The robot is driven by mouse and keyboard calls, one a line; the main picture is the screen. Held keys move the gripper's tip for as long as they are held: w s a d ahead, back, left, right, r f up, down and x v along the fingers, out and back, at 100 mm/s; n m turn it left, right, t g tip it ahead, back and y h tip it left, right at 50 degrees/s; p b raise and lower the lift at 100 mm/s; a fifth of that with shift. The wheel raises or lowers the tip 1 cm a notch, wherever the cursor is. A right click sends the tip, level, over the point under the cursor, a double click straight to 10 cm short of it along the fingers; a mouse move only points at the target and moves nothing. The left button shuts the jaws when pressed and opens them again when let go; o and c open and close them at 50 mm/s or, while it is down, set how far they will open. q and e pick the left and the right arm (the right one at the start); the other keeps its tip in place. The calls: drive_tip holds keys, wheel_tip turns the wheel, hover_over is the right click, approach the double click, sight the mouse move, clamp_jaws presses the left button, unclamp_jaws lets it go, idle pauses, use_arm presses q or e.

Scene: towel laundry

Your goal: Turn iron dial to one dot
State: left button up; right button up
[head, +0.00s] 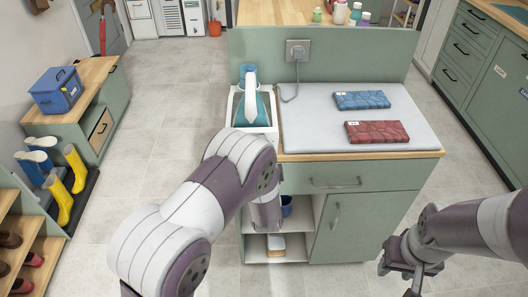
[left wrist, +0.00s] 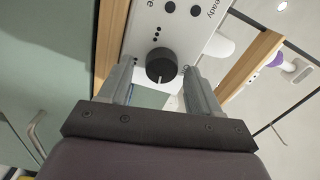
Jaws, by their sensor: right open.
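The iron (head: 251,108), teal and white, stands in its white station (head: 236,122) at the left of the worktop in the head view. In the left wrist view the station's white panel (left wrist: 143,22) carries the black dial (left wrist: 160,62). The dial's white mark points toward the bottom of that picture. Groups of dots are printed around it; one group of three is above it. My left gripper (left wrist: 160,72) is open, with one finger on each side of the dial. I cannot tell whether they touch it. My right gripper (head: 408,264) is open and empty, right of the cabinet.
A grey ironing mat (head: 315,115) covers most of the worktop. A folded blue towel (head: 362,100) and a folded red towel (head: 377,132) lie on it. A cord runs from the wall socket (head: 298,50) behind. The cabinet's open shelves (head: 290,240) are below the station.

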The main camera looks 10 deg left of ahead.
use_arm(q)
drive_tip(key=v, duration=1.2)
drive_tip(key=shift+s+b, duration=0.4)
drive_tip(key=shift+b, duration=0.05)
drive_tip(key=shift+d, duration=0.1)
